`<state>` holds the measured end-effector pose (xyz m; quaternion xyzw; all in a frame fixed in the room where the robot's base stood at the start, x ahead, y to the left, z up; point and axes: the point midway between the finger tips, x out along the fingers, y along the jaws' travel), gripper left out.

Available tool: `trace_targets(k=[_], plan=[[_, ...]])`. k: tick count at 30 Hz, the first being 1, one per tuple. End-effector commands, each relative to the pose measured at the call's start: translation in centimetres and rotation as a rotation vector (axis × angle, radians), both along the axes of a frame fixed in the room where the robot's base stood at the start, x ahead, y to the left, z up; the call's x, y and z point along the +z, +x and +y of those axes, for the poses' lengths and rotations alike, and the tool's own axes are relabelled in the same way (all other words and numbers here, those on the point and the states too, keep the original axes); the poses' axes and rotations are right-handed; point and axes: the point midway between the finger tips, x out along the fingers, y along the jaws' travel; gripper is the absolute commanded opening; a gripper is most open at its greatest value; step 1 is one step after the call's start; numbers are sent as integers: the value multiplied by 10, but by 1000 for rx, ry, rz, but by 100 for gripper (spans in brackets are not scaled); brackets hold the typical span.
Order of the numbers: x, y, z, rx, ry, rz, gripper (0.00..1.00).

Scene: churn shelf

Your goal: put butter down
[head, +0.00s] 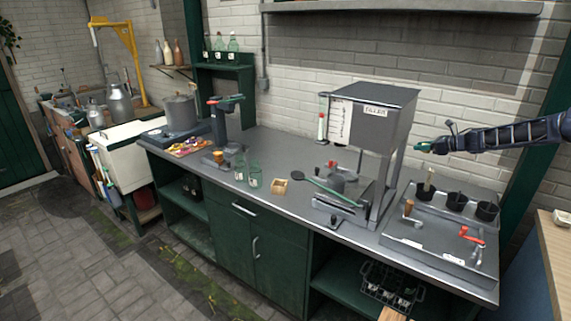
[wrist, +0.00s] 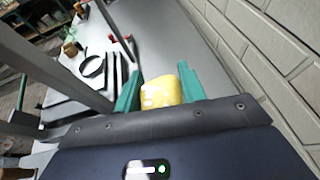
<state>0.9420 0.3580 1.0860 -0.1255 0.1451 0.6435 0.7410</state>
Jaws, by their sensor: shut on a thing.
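The butter (wrist: 160,91) is a yellow block with pale patches, seen in the wrist view between two green fingers. My gripper (wrist: 158,88) is shut on it. In the head view my gripper (head: 424,147) reaches in from the right, beside the filler machine and above the right part of the counter. The butter cannot be made out in the head view. The grey metal counter (head: 292,215) runs below, and the wrist view shows its surface (wrist: 165,40) beyond the butter.
The filler machine (head: 372,105) stands just left of my gripper. A tray (head: 440,250) with black cups and tools lies at the counter's right end. A small wooden box (head: 280,188), green glasses (head: 254,175) and a green-handled spoon (head: 325,188) lie further left. The brick wall is close behind.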

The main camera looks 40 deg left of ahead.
Motion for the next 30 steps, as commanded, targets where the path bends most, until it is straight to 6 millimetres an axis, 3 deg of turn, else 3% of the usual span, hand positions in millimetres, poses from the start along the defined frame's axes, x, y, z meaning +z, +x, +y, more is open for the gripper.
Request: trace_targets(k=[7, 16, 20, 30], plan=[[19, -10, 21, 116, -5, -1, 18], [21, -12, 23, 141, -6, 3, 18], [5, -11, 23, 141, -6, 5, 18], [-68, -12, 23, 139, -6, 6, 18]])
